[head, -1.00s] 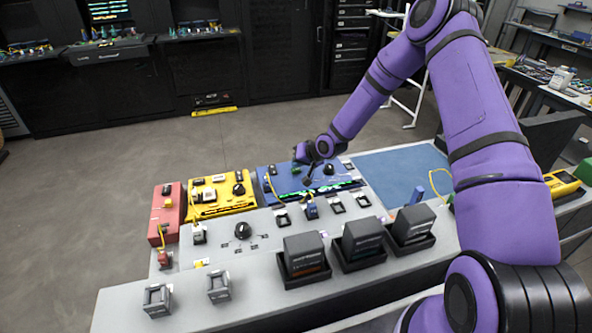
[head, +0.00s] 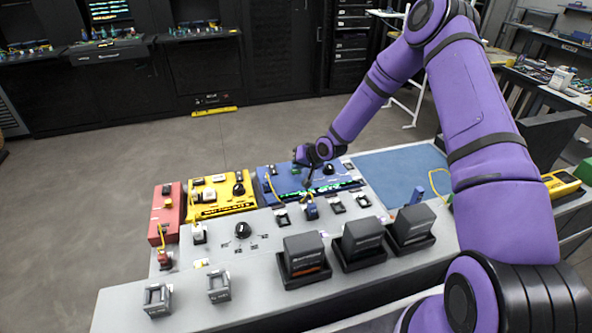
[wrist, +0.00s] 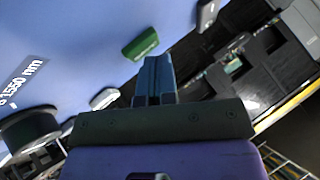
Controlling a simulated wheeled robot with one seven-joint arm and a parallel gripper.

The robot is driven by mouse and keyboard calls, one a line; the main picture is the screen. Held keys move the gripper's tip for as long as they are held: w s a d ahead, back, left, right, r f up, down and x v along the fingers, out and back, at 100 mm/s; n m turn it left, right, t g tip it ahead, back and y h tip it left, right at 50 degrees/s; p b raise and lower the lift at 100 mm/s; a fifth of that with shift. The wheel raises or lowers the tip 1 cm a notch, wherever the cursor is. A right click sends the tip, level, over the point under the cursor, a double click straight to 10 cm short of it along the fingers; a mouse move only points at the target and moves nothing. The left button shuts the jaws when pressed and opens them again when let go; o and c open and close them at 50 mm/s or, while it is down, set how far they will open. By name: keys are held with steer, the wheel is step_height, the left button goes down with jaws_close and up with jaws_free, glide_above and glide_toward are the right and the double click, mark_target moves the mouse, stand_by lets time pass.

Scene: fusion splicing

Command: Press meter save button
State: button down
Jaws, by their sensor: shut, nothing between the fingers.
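The blue meter (head: 268,182) stands in the back row of the bench, with a lit green strip along its front. In the wrist view its blue panel (wrist: 75,35) fills the left side, with "1550 nm" lettering, a black knob (wrist: 30,130), a green button (wrist: 140,44) and a white button (wrist: 104,98). I cannot read which button is save. My gripper (head: 307,183) is over the meter, shut and empty. In the wrist view the closed fingertips (wrist: 155,62) appear just beside the green button; I cannot tell whether they touch anything.
A yellow device (head: 222,207) and a red box (head: 157,213) stand left of the meter. A blue mat (head: 395,168) lies to its right. Dark blocks in holders (head: 305,255) stand in front. Yellow cables run near the meter's front.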

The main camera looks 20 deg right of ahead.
steer(key=shift+r, duration=0.85)
steer(key=shift+r, duration=2.55)
